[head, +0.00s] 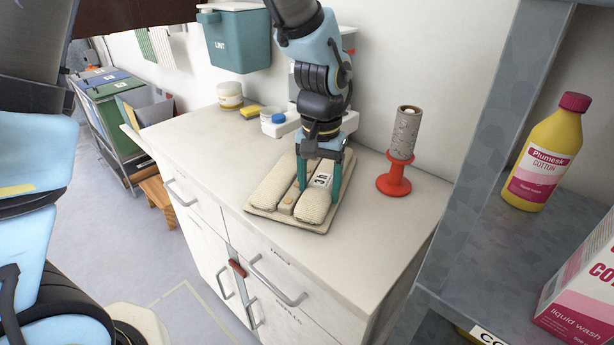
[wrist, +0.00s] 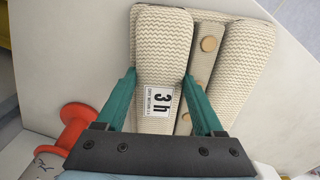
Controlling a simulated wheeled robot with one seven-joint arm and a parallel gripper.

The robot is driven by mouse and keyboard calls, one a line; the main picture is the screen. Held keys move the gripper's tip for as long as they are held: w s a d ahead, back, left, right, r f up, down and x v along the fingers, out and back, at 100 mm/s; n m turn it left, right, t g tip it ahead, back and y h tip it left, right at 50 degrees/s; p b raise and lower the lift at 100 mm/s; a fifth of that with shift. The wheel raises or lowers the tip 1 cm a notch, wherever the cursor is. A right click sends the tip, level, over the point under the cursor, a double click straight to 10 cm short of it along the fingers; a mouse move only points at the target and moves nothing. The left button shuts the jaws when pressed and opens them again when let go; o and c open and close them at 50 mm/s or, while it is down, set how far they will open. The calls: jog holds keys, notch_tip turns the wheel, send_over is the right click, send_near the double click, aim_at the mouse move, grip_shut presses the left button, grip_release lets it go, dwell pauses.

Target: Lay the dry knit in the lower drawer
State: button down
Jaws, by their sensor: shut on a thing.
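The knit (head: 265,190) is a folded cream ribbed garment with rolled sides and a buttoned middle band. It lies on the white counter. My gripper (head: 320,190) points down at it from above, with its teal fingers on either side of the right-hand roll. In the wrist view, my gripper (wrist: 159,85) is shut on one roll of the knit (wrist: 163,35), with a white "3h" tag between the fingers. The tag's small print is too small to read. The cabinet's right-hand drawer front (head: 262,262) is shut, with another labelled front (head: 300,325) below it.
A red stand with a grey speckled roll (head: 404,135) stands right of the knit. A white tray with a blue-capped jar (head: 275,120) is behind. A red piece (head: 237,268) sits between the cabinet fronts. A metal shelf (head: 480,240) with detergent rises at right.

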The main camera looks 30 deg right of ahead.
jog(key=shift+r, duration=0.25)
jog(key=shift+r+p, duration=1.5)
jog(key=shift+p, duration=0.1)
jog(key=shift+r, duration=0.1)
